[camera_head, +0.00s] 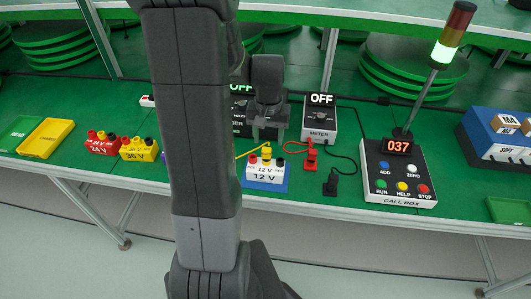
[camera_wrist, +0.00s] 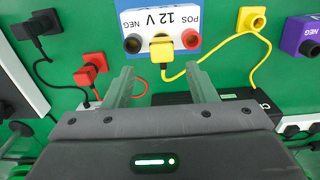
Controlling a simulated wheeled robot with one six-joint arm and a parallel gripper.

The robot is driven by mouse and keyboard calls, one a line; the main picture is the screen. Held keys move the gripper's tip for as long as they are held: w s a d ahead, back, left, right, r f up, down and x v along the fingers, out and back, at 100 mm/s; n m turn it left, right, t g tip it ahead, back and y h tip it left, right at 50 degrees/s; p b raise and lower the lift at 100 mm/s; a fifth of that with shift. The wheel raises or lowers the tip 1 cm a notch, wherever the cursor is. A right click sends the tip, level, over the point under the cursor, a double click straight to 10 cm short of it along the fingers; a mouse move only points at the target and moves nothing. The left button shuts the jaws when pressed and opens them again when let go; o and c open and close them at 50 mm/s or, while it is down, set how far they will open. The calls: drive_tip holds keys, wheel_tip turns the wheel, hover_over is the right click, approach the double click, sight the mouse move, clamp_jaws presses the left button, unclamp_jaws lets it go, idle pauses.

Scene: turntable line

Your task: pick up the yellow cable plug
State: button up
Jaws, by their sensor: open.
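A yellow cable plug (camera_wrist: 163,49) sits at the middle of the white 12 V box (camera_wrist: 188,16), between a black socket and a red socket. In the head view this plug (camera_head: 266,153) is on top of the box (camera_head: 265,172). Its yellow cable runs to a second yellow plug (camera_wrist: 252,20), lying on the green table to the right in the wrist view. My gripper (camera_wrist: 158,72) is open and empty, its fingers spread either side of the first plug's line and short of it. In the head view my gripper (camera_head: 268,131) is just behind the box.
A red plug (camera_wrist: 88,70) and a black plug (camera_wrist: 42,24) lie left in the wrist view; a purple box (camera_wrist: 302,35) is right. The OFF meter (camera_head: 319,120) and call box (camera_head: 396,172) stand right in the head view. Red and yellow boxes (camera_head: 138,149) stand left.

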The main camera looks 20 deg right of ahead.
sight(267, 149)
drive_tip(key=f, duration=0.4)
drive_tip(key=shift+s+a+f, duration=0.35)
drive_tip(key=shift+a, duration=0.05)
drive_tip(key=shift+f, duration=0.55)
drive_tip(key=c, duration=1)
